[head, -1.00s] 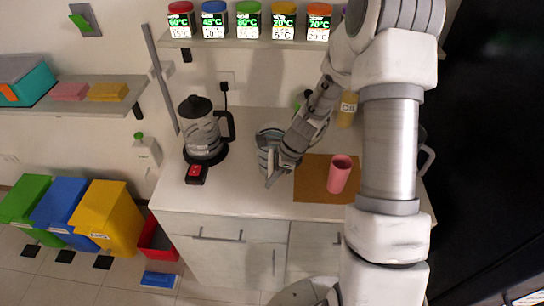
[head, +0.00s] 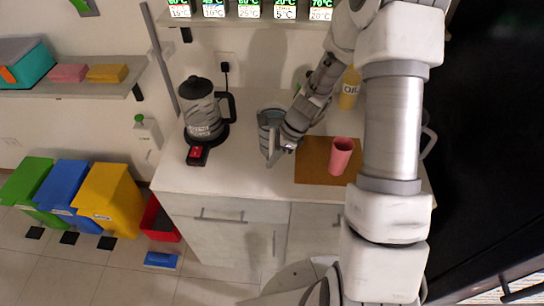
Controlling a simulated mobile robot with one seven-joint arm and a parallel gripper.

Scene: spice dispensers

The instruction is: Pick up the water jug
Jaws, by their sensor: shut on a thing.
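The water jug (head: 268,121) is a grey-blue, see-through vessel near the middle of the white counter. My gripper (head: 275,150) is at the jug's right front side and is shut on it. My wrist covers the jug's right side, so its handle and the exact grip are hard to make out. I cannot tell whether the jug's base is touching the counter.
A kettle (head: 203,112) with a black lid stands on the counter to the left, a red-marked switch box (head: 197,155) before it. A pink cup (head: 341,156) stands on a brown board (head: 312,165) at right. An oil bottle (head: 349,88) is behind. A shelf of dispensers (head: 249,9) hangs above.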

